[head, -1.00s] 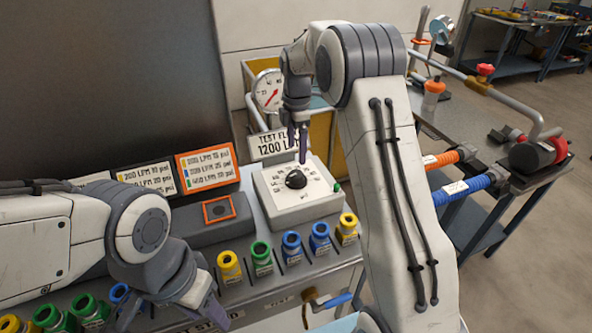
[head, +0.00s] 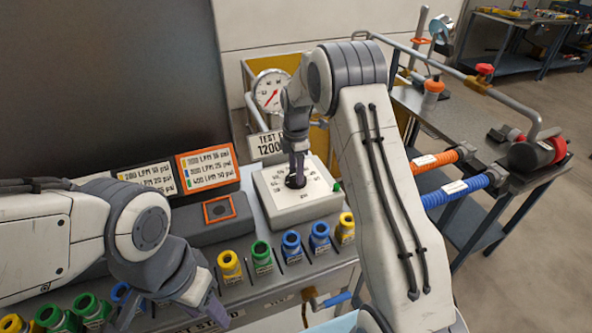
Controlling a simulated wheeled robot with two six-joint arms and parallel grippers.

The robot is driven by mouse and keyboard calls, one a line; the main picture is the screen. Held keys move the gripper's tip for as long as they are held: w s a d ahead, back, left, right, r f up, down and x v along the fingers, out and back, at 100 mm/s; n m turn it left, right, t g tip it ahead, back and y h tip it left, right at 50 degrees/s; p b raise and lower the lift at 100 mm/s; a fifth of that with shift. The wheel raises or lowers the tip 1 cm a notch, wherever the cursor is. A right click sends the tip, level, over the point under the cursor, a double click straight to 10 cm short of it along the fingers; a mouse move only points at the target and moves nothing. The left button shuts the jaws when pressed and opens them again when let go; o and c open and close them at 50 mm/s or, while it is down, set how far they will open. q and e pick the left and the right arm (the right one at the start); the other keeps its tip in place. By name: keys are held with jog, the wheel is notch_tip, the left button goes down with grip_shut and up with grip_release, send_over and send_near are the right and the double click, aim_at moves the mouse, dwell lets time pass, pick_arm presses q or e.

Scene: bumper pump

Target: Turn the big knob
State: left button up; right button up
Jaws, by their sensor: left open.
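The big knob (head: 293,182) is a round black knob on a white dial panel (head: 318,203) with printed numbers around it. My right gripper (head: 296,178) points straight down with its fingers at the knob, covering part of it. I cannot tell whether the fingers grip the knob or only stand around it. My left gripper (head: 212,308) is open and empty at the lower left, in front of the bench and away from the knob.
Yellow, green and blue nozzles (head: 262,258) stand in a row in front of the panel. A pressure gauge (head: 270,92) and a test flow sign (head: 266,145) are behind it. Orange and blue hoses (head: 455,190) lie to the right.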

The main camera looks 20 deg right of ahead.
jog(key=c, duration=0.4)
jog(key=shift+c, duration=0.2)
